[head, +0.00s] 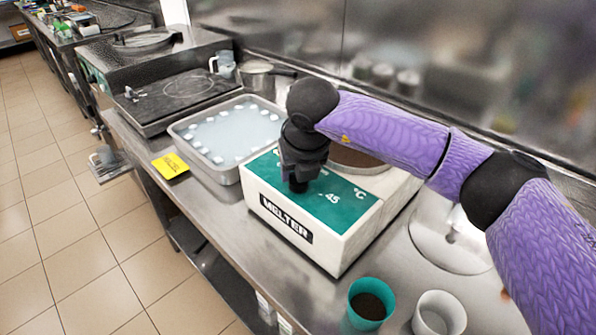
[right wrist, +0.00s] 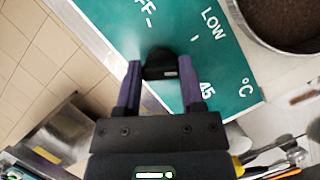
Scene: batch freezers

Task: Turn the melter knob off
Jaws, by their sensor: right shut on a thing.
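The melter (head: 300,222) is a white box with a green top panel, standing on the steel counter. Its black knob (right wrist: 160,62) sits on the green panel (right wrist: 112,22) and carries a small white mark on its near right side. The panel shows part of OFF, LOW and 45 °C around the knob. My right gripper (right wrist: 160,80) is shut on the knob, one finger on each side. In the head view the right gripper (head: 299,178) points down onto the panel and hides most of the knob and some lettering. My left gripper is not in view.
A round pan of brown contents (head: 352,157) sits in the melter behind my gripper. A steel tray of ice water (head: 190,166) stands to the left, with a yellow note (head: 170,166) at the counter edge. A teal cup (head: 354,318) and a white cup (head: 424,326) stand in front.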

